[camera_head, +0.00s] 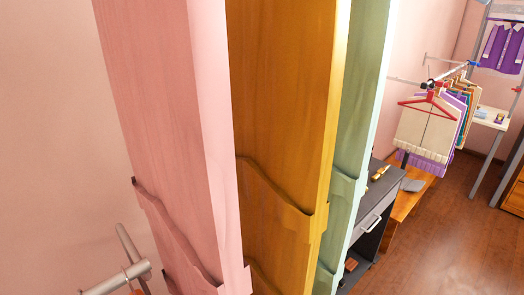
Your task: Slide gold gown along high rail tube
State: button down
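The gold gown (285,105) hangs close in front of the camera, a tall flat panel with a wavy pocket-like band low down. It sits between a pink gown (160,110) on its left and a pale green gown (362,120) on its right, with little or no visible gap. The tops of all three run out of the picture, so their hangers and the high rail tube they hang from are not seen. My gripper is not in view.
A grey tube end with a joint (128,272) is at the lower left. Right of the gowns stand a dark cabinet (375,215) and an orange-brown bench (405,205). Behind, a rack holds garments, with a cream one (425,135) on a red hanger. Brown floor (440,250) is open at the lower right.

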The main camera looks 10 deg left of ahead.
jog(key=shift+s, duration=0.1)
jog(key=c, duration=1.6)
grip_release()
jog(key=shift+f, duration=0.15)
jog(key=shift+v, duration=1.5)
